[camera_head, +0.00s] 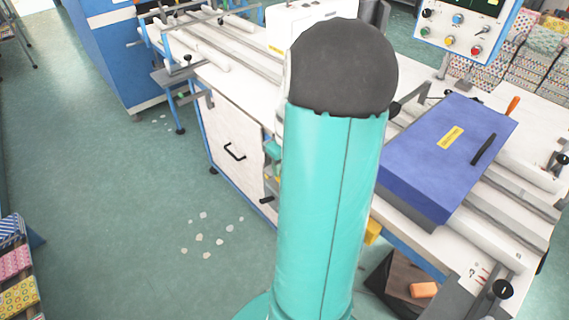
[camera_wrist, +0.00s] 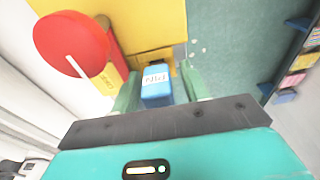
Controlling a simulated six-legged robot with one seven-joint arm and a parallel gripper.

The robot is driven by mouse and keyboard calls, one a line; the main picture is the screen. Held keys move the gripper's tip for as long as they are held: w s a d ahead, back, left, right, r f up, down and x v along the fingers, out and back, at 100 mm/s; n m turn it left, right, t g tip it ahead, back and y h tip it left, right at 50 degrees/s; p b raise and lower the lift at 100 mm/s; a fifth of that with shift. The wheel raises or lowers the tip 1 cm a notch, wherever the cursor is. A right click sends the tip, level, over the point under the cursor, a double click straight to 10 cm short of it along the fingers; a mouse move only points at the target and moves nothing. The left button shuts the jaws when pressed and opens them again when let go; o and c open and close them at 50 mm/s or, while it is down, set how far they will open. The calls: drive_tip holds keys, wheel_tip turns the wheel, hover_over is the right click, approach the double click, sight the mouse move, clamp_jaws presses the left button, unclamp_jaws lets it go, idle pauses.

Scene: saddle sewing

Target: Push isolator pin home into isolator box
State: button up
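In the wrist view, a blue block (camera_wrist: 156,88) with a white label, probably the isolator pin, sits at a dark recess in a yellow box (camera_wrist: 150,22), probably the isolator box. My gripper (camera_wrist: 159,70) has one green finger on each side of the blue block, with visible gaps, so it looks open around it. How deep the block sits in the box cannot be told. A red round knob (camera_wrist: 72,42) with a white line is left of the block. In the head view my arm hides the gripper and block; only a yellow corner (camera_head: 373,231) shows.
A blue lidded case (camera_head: 445,160) lies on the white bench (camera_head: 408,222). A control panel (camera_head: 465,28) stands behind it. An orange block (camera_head: 424,290) lies on a dark bin below the bench. The green floor (camera_head: 100,220) at left is mostly clear, with pale scraps.

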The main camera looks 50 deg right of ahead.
drive_tip(key=shift+d+r, duration=0.15)
drive_tip(key=shift+r, duration=0.35)
wheel_tip(320, 180, up, 13)
drive_tip(key=s, duration=0.1)
drive_tip(key=shift+s+a, duration=0.3)
drive_tip(key=shift+a, duration=0.05)
drive_tip(key=shift+f, duration=0.1)
drive_tip(key=w+a+r+n+t+h, duration=0.1)
drive_tip(key=w+a+r, duration=0.15)
drive_tip(key=a, duration=0.75)
drive_tip(key=w+a+r, duration=0.2)
drive_tip(key=a+r, duration=0.1)
drive_tip(key=a, duration=0.6)
drive_tip(key=s+a+t, duration=0.1)
drive_tip(key=s+a, duration=0.2)
drive_tip(key=a, duration=0.5)
drive_tip(key=s+a+n+t+y, duration=0.1)
drive_tip(key=s+a+t, duration=0.1)
drive_tip(key=a, duration=0.6)
drive_tip(key=shift+s+a+r+n, duration=0.2)
drive_tip(key=shift+s+r+n, duration=0.1)
drive_tip(key=shift+s, duration=0.1)
drive_tip(key=shift+c, duration=0.4)
